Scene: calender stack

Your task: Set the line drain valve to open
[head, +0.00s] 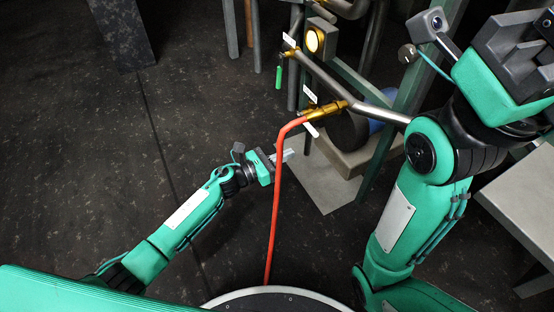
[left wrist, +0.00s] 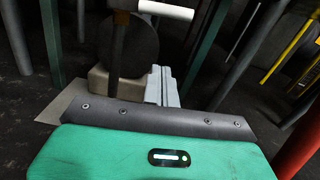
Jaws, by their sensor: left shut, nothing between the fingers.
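A brass valve (head: 325,108) sits on a grey pipe, with an orange-red hose (head: 276,205) running down from it. A white lever-like piece (head: 311,130) lies just below it; a white bar also shows in the left wrist view (left wrist: 166,10). A second brass valve (head: 291,53) with a hanging green handle (head: 279,77) is higher up. The tags are too small to read, so I cannot tell which is the line drain. My left gripper (head: 287,155) is shut and empty, below and left of the hose valve, apart from it. My right gripper (head: 512,45) is raised at upper right; its fingertips are unclear.
The hose passes in front of my left gripper in the head view. A round lit gauge (head: 315,40), green frame posts (head: 408,90) and a dark cylinder (head: 345,135) on a beige block stand close by. A grey table (head: 520,200) is at right.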

